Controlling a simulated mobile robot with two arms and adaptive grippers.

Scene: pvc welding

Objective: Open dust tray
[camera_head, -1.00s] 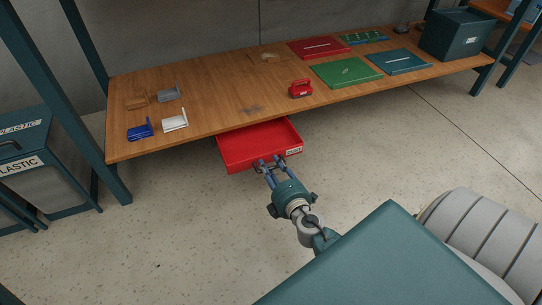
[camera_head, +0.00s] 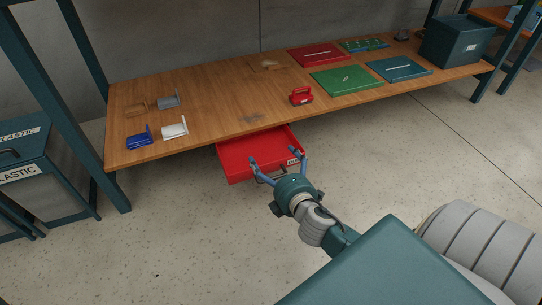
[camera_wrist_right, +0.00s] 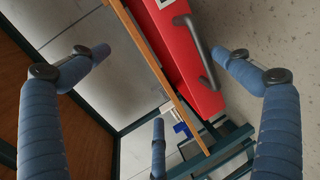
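The red dust tray (camera_head: 252,150) sticks out from under the front edge of the workbench, pulled out with its inside showing. A white label is on its front. My right gripper (camera_head: 276,158) is at the tray's front, with its blue fingers spread wide and nothing clamped between them. My left gripper is in neither view.
The wooden workbench (camera_head: 210,122) holds a red object (camera_head: 301,96), blue (camera_head: 139,138) and white (camera_head: 174,128) brackets, a green panel (camera_head: 345,78) and a teal bin (camera_head: 456,40). A plastic bin (camera_head: 25,150) stands left. The floor before the tray is clear.

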